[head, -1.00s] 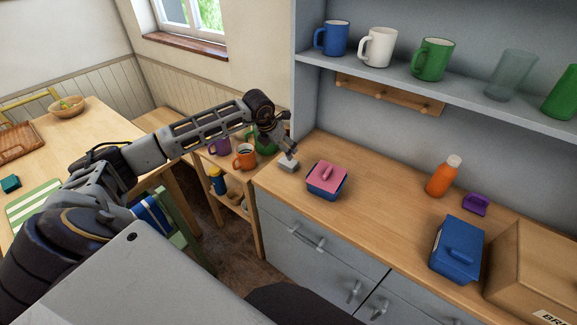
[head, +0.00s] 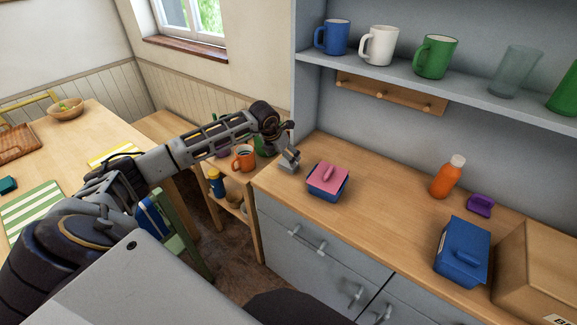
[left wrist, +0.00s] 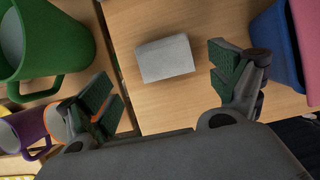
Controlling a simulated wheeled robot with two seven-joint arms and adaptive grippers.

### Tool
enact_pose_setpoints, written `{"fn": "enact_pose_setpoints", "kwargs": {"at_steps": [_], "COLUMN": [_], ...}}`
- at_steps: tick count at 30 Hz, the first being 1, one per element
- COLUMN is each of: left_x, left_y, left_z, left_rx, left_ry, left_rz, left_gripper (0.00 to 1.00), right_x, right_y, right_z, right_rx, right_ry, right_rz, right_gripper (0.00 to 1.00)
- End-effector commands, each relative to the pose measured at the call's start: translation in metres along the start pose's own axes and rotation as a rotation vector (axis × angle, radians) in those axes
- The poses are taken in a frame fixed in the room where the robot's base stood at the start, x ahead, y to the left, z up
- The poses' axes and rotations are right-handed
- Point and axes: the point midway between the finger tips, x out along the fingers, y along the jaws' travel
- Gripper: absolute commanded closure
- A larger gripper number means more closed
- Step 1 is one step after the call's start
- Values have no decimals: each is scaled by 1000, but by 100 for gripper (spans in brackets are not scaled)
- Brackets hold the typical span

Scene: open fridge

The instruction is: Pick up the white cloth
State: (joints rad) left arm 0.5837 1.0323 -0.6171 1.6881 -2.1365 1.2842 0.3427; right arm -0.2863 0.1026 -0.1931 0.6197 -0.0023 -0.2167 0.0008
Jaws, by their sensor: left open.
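The white cloth (left wrist: 166,58) is a small folded grey-white block lying on the wooden counter. In the left wrist view it sits between and a little beyond my left gripper's (left wrist: 165,82) two green-padded fingers, apart from both. In the head view my left gripper (head: 290,156) is low over the counter's left end, and the cloth (head: 287,168) is partly hidden beneath it. The left gripper is open and empty. My right gripper is not in view.
Mugs, including an orange one (head: 244,158) and a green one (left wrist: 48,45), stand on the side shelf to the left. The counter's middle (head: 385,190) is clear.

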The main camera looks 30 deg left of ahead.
Motion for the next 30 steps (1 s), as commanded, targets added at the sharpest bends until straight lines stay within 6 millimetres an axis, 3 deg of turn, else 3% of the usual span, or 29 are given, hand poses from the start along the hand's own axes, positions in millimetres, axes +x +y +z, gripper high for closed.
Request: {"fn": "enact_pose_setpoints", "kwargs": {"at_steps": [5, 13, 21, 30], "left_x": [5, 28, 48, 52], "left_y": [-1, -7, -7, -7], "left_z": [0, 3, 3, 4], "left_rx": [-1, -2, -1, 0], "left_ry": [0, 0, 0, 0], "left_rz": [-1, -1, 0, 0], "left_gripper": [8, 8, 8, 8], "right_x": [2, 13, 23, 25], "right_y": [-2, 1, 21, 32], "right_z": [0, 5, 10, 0], "right_rx": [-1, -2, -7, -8], "right_ry": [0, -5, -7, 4], "right_rz": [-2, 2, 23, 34], "right_gripper": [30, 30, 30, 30]}}
